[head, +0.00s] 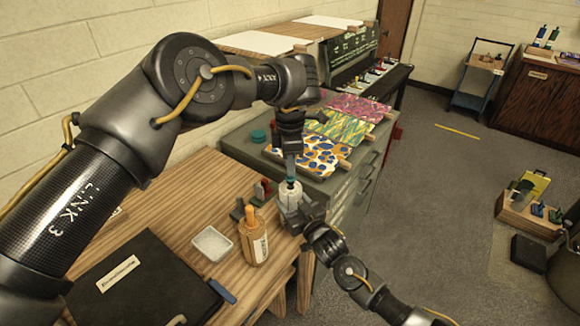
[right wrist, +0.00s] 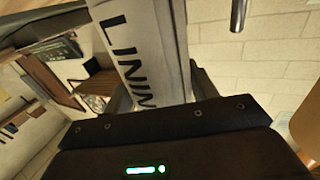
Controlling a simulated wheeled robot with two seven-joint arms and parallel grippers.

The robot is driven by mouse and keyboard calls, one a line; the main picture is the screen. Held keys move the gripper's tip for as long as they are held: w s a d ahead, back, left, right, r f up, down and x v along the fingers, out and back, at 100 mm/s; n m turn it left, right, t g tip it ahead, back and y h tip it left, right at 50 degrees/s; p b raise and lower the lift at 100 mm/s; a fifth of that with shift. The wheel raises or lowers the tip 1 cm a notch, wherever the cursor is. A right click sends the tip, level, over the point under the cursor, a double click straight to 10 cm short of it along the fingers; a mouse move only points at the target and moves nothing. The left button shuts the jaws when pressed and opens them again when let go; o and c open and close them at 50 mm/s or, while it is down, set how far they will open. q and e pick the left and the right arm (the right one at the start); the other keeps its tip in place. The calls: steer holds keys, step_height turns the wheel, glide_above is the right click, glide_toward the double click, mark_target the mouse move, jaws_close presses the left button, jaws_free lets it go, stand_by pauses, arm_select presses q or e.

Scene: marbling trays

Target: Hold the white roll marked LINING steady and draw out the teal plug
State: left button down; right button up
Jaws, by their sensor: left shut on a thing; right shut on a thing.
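The white roll (head: 288,192) stands upright near the right edge of the wooden bench. In the right wrist view the roll (right wrist: 145,45) fills the upper middle, with part of its LINING lettering showing. My right gripper (head: 298,208) is shut on the roll, low on its side; its dark fingers flank the roll in the wrist view (right wrist: 155,95). The teal plug (head: 291,180) shows just above the roll's top. My left gripper (head: 291,172) points down from above and is shut on the plug. I cannot tell how deep the plug sits in the roll.
A white dish (head: 211,243), a black folder (head: 140,280) and small red and green items (head: 261,191) share the bench. A grey cabinet with marbled sheets (head: 308,157) stands behind.

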arm_select(q)
steer(key=shift+r, duration=0.35)
arm_select(e)
steer(key=o, duration=1.2)
steer(key=shift+c, duration=0.2)
steer(key=v, duration=1.2)
steer(key=shift+f, duration=0.1)
